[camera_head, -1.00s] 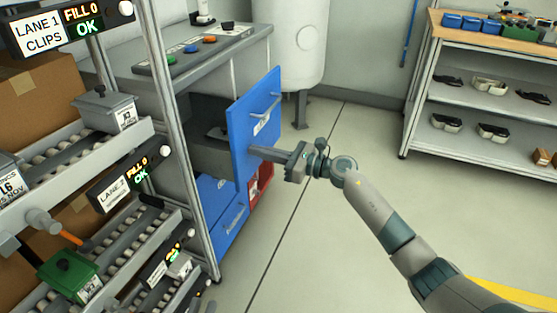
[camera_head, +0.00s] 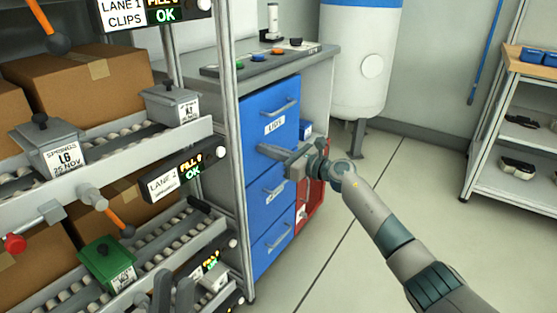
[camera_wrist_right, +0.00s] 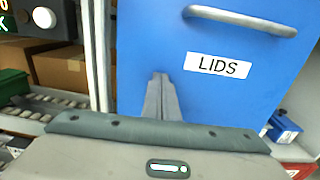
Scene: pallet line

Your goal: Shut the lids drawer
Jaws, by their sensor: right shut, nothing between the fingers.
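The lids drawer (camera_head: 283,112) is the top front of the blue drawer unit, with a bar handle and a LIDS label. Its front looks in line with the drawer fronts below. My right gripper (camera_head: 264,150) is shut and empty, its fingertips at the lower part of this front; I cannot tell whether they touch. In the right wrist view the shut fingers (camera_wrist_right: 161,85) point at the blue lids front (camera_wrist_right: 155,45), left of and below the label. My left gripper (camera_head: 176,290) shows only partly at the bottom edge, its fingers apart and empty.
A rack with roller lanes, brown boxes (camera_head: 78,75) and a green bin (camera_head: 107,262) stands left of the drawers. A grey worktop (camera_head: 235,68) lies above them. A red bin (camera_head: 310,200) is to their right. The floor (camera_head: 340,265) in front is clear.

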